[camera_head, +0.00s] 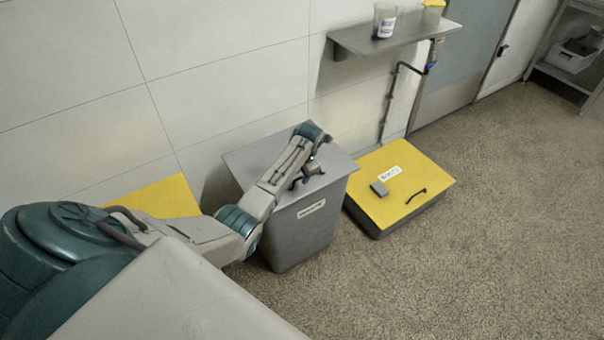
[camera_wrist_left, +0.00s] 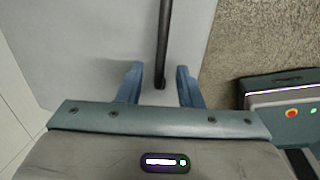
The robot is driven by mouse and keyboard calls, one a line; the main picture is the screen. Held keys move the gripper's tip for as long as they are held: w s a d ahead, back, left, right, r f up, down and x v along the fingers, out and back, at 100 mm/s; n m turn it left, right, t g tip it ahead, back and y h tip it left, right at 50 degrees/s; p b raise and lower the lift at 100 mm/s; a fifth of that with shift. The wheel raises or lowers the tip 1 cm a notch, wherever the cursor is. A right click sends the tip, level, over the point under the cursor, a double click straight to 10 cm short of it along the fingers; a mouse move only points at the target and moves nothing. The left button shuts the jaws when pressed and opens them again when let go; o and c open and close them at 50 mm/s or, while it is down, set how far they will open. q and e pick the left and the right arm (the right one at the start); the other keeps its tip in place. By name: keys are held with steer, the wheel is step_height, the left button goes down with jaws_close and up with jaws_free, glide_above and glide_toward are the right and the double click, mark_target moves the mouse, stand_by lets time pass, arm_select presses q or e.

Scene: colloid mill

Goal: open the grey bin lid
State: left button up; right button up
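The grey bin (camera_head: 300,238) stands against the wall with its flat grey lid (camera_head: 250,160) down on it. A white label is on its front. My left gripper (camera_head: 310,171) is low over the lid, near its right part. In the left wrist view the black bar handle (camera_wrist_left: 163,45) runs over the lid, and its near end lies between the two blue fingers of my left gripper (camera_wrist_left: 158,85). The fingers are apart, with a gap on each side of the handle. Whether the fingertips touch the lid is unclear. My right gripper is not in view.
Another yellow surface (camera_head: 160,197) is at left. A wall shelf (camera_head: 400,33) holds two containers. The carpet (camera_head: 480,270) in front is clear.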

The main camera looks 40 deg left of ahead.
arm_select(q)
steer(key=shift+f, duration=0.2)
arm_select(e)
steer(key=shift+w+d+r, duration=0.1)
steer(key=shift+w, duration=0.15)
arm_select(q)
steer(key=shift+c, duration=0.2)
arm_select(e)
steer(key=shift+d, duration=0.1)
arm_select(q)
jaws_close()
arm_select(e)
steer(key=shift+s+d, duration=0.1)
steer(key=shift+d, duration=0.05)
arm_select(q)
steer(key=shift+r, duration=0.1)
